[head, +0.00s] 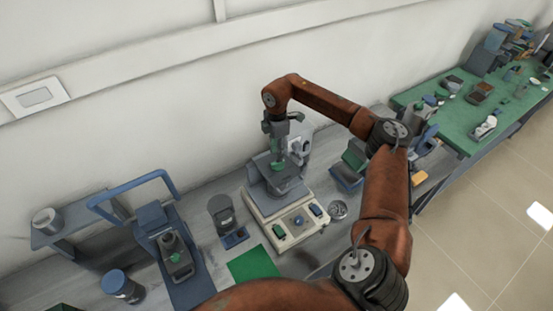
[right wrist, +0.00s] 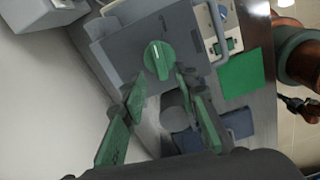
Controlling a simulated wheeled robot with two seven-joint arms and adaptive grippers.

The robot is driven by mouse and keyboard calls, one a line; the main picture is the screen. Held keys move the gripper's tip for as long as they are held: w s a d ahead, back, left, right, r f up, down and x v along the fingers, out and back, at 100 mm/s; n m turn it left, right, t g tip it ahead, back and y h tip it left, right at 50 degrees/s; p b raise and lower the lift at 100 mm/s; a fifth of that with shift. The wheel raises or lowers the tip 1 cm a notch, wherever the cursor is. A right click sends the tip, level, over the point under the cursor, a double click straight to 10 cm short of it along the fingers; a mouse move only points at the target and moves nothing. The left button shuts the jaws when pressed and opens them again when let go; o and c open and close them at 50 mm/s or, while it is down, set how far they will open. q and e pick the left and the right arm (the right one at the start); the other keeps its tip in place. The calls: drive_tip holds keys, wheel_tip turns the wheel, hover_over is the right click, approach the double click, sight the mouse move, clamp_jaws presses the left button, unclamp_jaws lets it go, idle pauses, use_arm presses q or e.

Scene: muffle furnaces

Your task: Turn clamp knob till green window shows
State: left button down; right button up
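The green clamp knob (right wrist: 158,60), with a pale mark on its face, sits on a grey housing (right wrist: 125,50) in the right wrist view. In the head view the grey-topped machine (head: 264,203) stands mid-bench below my right gripper (head: 278,153), which points down. In the right wrist view my right gripper (right wrist: 160,88) has its two green-padded fingers apart, with the tips just short of the knob and nothing between them. I cannot tell which mark is the green window.
The machine's front panel (head: 287,236) carries a blue knob and small green parts. A green mat (head: 254,264) lies in front. A blue-framed press (head: 163,220) stands at left, a grey stand (head: 224,214) beside the machine. A small round dish (head: 338,209) sits at right.

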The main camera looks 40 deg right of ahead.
sight(276, 163)
wheel_tip(276, 163, up, 7)
idle(0.3)
drive_tip(key=shift+a+f, duration=0.1)
drive_tip(key=shift+f, duration=0.1)
idle(0.3)
